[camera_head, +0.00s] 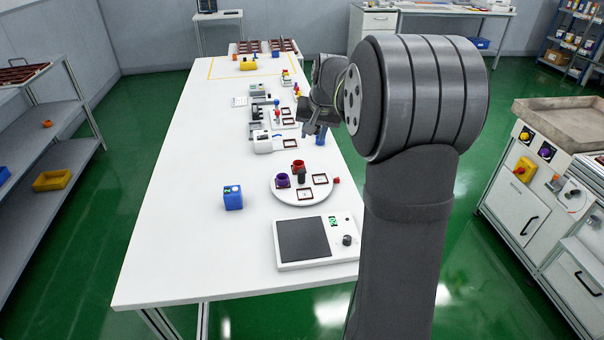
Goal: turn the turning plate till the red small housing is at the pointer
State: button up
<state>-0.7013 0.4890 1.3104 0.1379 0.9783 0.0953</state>
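The turning plate (290,193) is a white disc on the white table. A red small housing (298,165) stands on its far side. A purple housing (283,181) stands on its left side, and a dark upright knob (301,176) is near its middle. Dark square frames on the right and near side look empty. A small red piece at the plate's right edge (336,180) looks like the pointer; the red housing is apart from it. My gripper (314,134) hangs beyond the plate, not touching it. Its fingers are too small and dark to read.
A blue box (232,198) stands left of the plate. A white device with a dark pad (304,240) and knob lies in front. A white machine (263,142) and a blue piece (321,138) are beyond the plate. The table's left side is clear.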

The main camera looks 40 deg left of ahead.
aim_at(302, 172)
jog(key=a+f+n, duration=0.1)
jog(key=a+f, duration=0.1)
jog(key=f, duration=0.4)
jog(key=w+a+f+n, duration=0.1)
jog(key=a+f+n, duration=0.1)
jog(key=f, duration=0.4)
jog(key=w+a+f+n, duration=0.1)
jog(key=f, duration=0.5)
jog(key=shift+w+a+f, duration=0.25)
jog(key=shift+a+f, duration=0.15)
grip_shut()
